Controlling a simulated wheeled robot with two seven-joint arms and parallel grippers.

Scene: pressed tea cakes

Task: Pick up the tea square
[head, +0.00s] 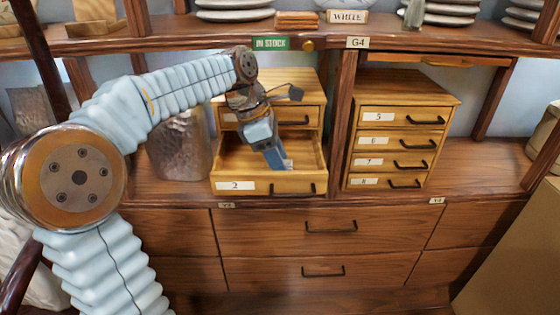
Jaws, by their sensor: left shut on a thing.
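My left gripper (281,163) reaches down into the open drawer labelled 2 (236,187) of the left small wooden cabinet. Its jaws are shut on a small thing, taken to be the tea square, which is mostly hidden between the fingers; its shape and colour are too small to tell. The fingertips are low inside the drawer, right of its middle; I cannot tell whether the thing touches the drawer floor. My right gripper is not in view.
The cabinet's upper drawer (305,113) is closed above the open one. A closed cabinet with drawers 5 to 8 (396,128) stands to the right, past a wooden post (340,125). A hammered metal canister (178,150) stands left. A shelf with plates (235,13) runs overhead.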

